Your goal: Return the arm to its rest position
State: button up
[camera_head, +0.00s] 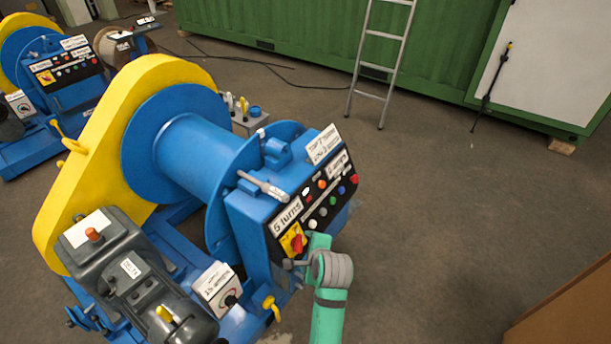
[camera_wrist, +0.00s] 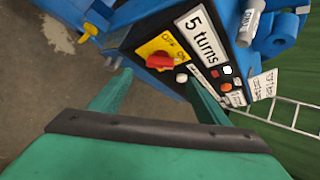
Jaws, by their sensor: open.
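My gripper (camera_wrist: 155,100) is open and empty in the wrist view, its two green fingers spread apart. A red rotary switch (camera_wrist: 160,61) on a yellow plate lies just beyond the fingers, apart from them as far as I can tell. The same red switch (camera_head: 297,243) shows in the head view at the lower left of the control panel. My green arm (camera_head: 329,315) reaches up from the bottom edge to the front of this panel. Its grey wrist joint (camera_head: 331,268) hides part of the gripper there.
The blue winch drum (camera_head: 195,150) with its yellow chain guard (camera_head: 60,195) and dark motor (camera_head: 140,285) stands at left. A ladder (camera_head: 385,60) leans on a green container (camera_head: 270,25). A brown edge (camera_head: 570,310) is at lower right. The floor (camera_head: 450,200) between is clear.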

jog(key=s+f+n+t+h, duration=0.15)
jog(key=s+f+n, duration=0.25)
jog(key=s, duration=0.6)
jog(key=s+f+n+t+h, duration=0.15)
jog(key=s+f+n, duration=0.25)
jog(key=s, duration=0.6)
jog(key=s+r+n+t, duration=0.2)
jog(key=s+r+n, duration=0.3)
jog(key=s, duration=0.5)
jog(key=s+a+r+n+t, duration=0.1)
jog(key=s+r+n+t, duration=0.1)
jog(key=s+r+n, duration=0.4)
jog(key=r+v, duration=0.1)
jog(key=v, duration=0.3)
jog(key=shift+s, duration=0.25)
